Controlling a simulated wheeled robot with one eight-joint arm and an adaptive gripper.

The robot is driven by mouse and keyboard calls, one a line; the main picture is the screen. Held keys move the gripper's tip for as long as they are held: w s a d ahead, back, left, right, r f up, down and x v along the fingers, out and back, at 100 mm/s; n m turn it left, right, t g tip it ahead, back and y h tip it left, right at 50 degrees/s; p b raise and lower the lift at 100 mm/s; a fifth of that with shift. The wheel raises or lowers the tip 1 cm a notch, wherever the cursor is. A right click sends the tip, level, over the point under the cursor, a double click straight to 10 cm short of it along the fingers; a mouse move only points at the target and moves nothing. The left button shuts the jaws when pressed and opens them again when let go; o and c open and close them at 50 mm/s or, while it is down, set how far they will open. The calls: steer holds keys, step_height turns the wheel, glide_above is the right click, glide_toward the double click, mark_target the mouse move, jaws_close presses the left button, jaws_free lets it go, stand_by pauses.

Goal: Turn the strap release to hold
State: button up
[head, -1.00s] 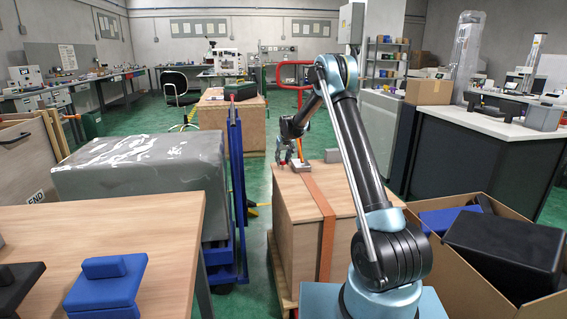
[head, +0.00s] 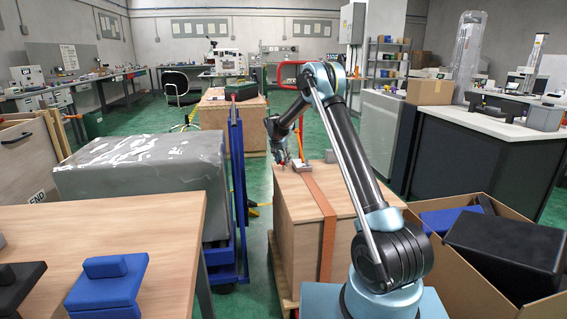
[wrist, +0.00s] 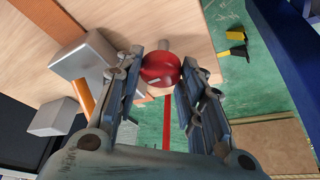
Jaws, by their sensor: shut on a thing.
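The strap release shows as a grey metal block (head: 301,165) on top of the wooden crate (head: 345,182). In the wrist view the same crate top carries a grey block (wrist: 85,56) with a short grey rod and a red ball knob (wrist: 160,68) to its right. My gripper (wrist: 163,73) is shut on the red knob, with a finger on each side. In the head view my gripper (head: 282,158) is at the crate's left edge, beside the release. An orange strap (head: 327,245) runs over the crate top and down its front. Any marking for hold is not readable.
A blue cart (head: 238,200) with a grey wrapped load (head: 140,175) stands left of the crate. An open cardboard box (head: 455,280) is at the right front. A wooden table (head: 170,225) is at the left front. Green floor shows beyond the crate edge.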

steer(key=shift+m, duration=0.5)
steer(key=o, duration=1)
steer(key=shift+o, duration=0.2)
steer(key=v, duration=1.2)
steer(key=shift+w+a, duration=0.2)
steer(key=shift+w, duration=0.05)
